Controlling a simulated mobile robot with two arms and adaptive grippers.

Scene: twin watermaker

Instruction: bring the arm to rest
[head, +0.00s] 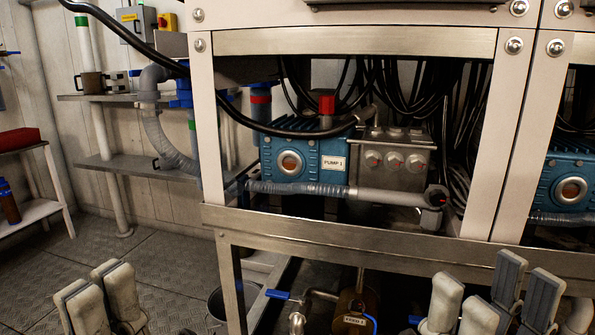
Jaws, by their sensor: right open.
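My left gripper (97,298) is at the bottom left, over the chequered floor. Its pale, grey-edged fingers point up; the picture does not show clearly whether they are apart. My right gripper (492,295) is at the bottom right, below the frame's lower beam in the picture. Its pale fingers and dark-padded fingers stand apart, with nothing seen between them. Both wrists and arms are cut off by the bottom edge.
A pale metal frame (349,42) holds a blue pump (276,148) labelled PUMP 1, hoses and a valve block (393,165). Below are a blue-handled valve (278,294) and a brass fitting (350,303). Shelves (130,164) stand at left. The floor (160,262) at left looks clear.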

